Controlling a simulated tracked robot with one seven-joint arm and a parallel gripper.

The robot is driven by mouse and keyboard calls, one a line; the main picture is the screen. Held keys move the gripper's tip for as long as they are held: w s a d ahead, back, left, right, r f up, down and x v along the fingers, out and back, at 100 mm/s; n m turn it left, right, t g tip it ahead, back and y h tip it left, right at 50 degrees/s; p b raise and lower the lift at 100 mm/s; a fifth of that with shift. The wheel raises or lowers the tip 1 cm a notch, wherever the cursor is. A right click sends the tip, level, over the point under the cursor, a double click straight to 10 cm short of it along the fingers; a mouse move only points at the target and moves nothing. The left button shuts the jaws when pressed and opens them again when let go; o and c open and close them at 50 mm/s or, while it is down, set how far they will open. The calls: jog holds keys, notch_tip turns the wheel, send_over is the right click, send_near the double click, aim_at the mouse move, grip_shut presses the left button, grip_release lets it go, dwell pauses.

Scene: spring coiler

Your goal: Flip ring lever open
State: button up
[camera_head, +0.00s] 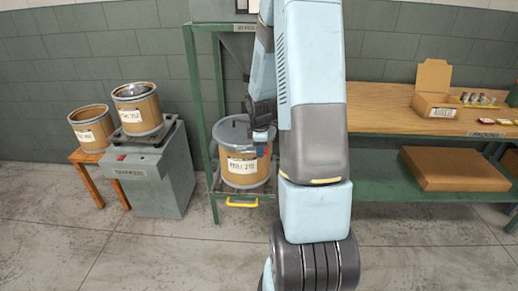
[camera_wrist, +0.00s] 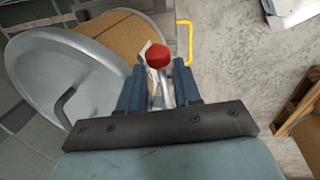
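A brown drum (camera_head: 242,172) with a white label and a grey lid (camera_head: 233,131) stands on a low shelf of the green frame. My gripper (camera_head: 262,142) is at the drum's right upper side, partly hidden by my arm. In the wrist view, the lid (camera_wrist: 70,85) fills the left side, tilted in the picture. The ring lever, a metal rod with a red knob (camera_wrist: 159,55), sits between the blue fingers of my gripper (camera_wrist: 160,82). The fingers are apart, with narrow gaps beside the rod. The knob sticks out past the fingertips.
A yellow handle (camera_head: 242,204) is on the shelf front below the drum. The green frame's post (camera_head: 200,120) is left of it. Two more drums stand at left, one on a grey machine (camera_head: 155,175). A wooden workbench (camera_head: 385,112) is at right. The front floor is clear.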

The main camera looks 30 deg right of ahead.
grip_shut()
dwell(1.1)
jog(key=shift+a, duration=0.1)
